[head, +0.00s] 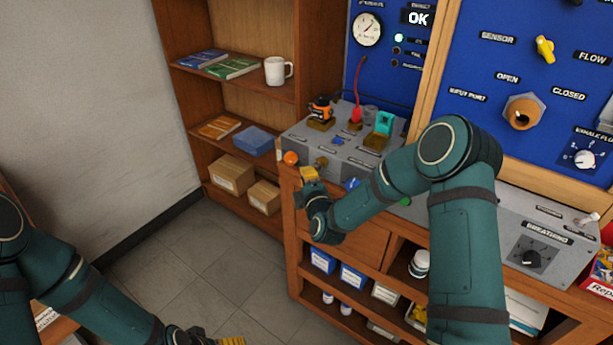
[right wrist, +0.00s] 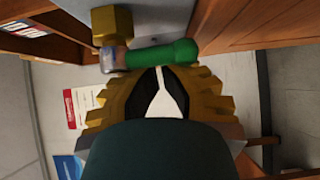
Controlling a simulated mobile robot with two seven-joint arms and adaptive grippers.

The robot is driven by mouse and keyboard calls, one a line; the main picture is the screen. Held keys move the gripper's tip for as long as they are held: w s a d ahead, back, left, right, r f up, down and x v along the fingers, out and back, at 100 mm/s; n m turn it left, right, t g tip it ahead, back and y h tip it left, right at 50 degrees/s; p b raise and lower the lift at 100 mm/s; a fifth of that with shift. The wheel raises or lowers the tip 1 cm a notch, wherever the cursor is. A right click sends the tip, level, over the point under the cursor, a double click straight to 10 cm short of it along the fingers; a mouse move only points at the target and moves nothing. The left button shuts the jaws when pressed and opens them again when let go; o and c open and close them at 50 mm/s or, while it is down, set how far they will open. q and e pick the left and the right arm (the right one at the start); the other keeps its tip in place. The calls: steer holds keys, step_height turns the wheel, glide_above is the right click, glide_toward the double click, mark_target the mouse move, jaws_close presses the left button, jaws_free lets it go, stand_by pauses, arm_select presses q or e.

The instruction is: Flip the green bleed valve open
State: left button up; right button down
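The green bleed valve handle (right wrist: 165,54) lies across the top middle of the right wrist view, beside a brass fitting (right wrist: 112,25). In the head view I cannot make out this handle near the gripper. My right gripper (head: 309,174) is at the left front corner of the grey test bench.
The grey bench (head: 340,153) carries several fittings and a red hose (head: 357,92). Blue panels (head: 480,55) stand behind. A wooden shelf (head: 235,85) holds books, a mug and boxes on the left. The floor (head: 225,255) left of the bench cabinet is clear.

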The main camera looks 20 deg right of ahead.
steer(key=shift+s+n+g+p, duration=0.15)
steer(key=shift+n+g+p, duration=0.15)
steer(key=shift+g+p, duration=0.1)
steer(key=shift+s+d+n+g+h+p, duration=0.4)
steer(key=shift+n+g+p, duration=0.65)
steer(key=shift+p, duration=1.25)
steer(key=shift+s+d+n+g+h+p, duration=0.35)
steer(key=shift+n+g+h+p, duration=0.2)
steer(key=shift+g+p, duration=1.35)
steer(key=shift+s+d+n+g+h+p, duration=0.4)
steer(key=shift+n+g+p, duration=0.45)
steer(key=shift+p, duration=1.85)
steer(key=shift+a, duration=0.1)
steer(key=shift+f, duration=0.25)
